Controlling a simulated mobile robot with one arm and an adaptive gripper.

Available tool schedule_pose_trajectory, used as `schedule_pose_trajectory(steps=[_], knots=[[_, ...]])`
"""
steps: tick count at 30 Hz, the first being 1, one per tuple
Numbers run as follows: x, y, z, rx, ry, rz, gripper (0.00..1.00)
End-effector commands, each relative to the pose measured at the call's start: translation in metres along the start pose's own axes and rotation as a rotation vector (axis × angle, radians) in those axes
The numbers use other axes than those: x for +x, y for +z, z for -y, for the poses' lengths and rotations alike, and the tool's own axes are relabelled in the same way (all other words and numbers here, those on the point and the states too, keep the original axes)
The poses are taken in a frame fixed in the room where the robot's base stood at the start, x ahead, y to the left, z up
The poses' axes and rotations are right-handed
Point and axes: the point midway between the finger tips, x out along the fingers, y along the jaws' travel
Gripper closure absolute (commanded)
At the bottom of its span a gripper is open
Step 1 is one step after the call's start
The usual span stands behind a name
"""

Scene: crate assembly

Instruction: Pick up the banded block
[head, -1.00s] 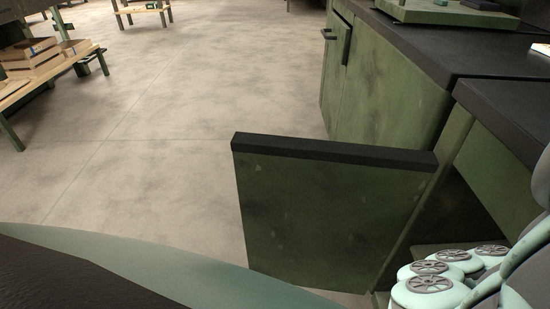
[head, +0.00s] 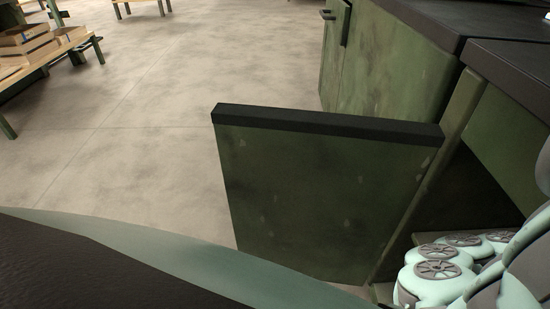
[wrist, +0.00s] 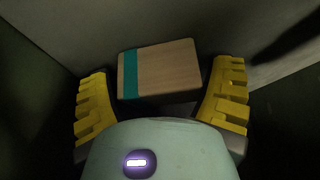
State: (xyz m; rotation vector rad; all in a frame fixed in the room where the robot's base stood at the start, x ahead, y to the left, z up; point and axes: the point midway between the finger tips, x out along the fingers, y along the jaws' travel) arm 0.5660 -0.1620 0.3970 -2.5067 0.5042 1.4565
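The banded block (wrist: 170,70), a light wooden block with a teal band near its left end, shows in the wrist view. It lies on a pale surface inside a dark space. My gripper (wrist: 165,95) has its two yellow fingers apart, one on each side of the block's near part, with a dark gap between each finger and the block. I cannot tell how far the fingertips reach past it. In the head view the block and gripper are hidden; only my arm shows at the lower right, reaching into the green cabinet (head: 466,115).
A green cabinet door with a black top edge (head: 320,190) stands open in the middle of the head view. A dark countertop (head: 510,70) is above the cabinet. A wooden bench (head: 62,50) with crates stands at the far left. The floor (head: 180,80) between is clear.

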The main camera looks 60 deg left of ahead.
Motion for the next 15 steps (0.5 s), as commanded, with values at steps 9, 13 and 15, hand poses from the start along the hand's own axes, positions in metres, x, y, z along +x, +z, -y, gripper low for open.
schedule_pose_trajectory(steps=[9,13,15], knots=[[0.0000,-0.0001,-0.0003,0.001,0.000,-0.001,0.56],[0.0000,-0.0001,-0.0002,0.001,0.000,-0.001,0.69],[0.0000,-0.0001,-0.0001,0.001,0.000,-0.001,0.69]])
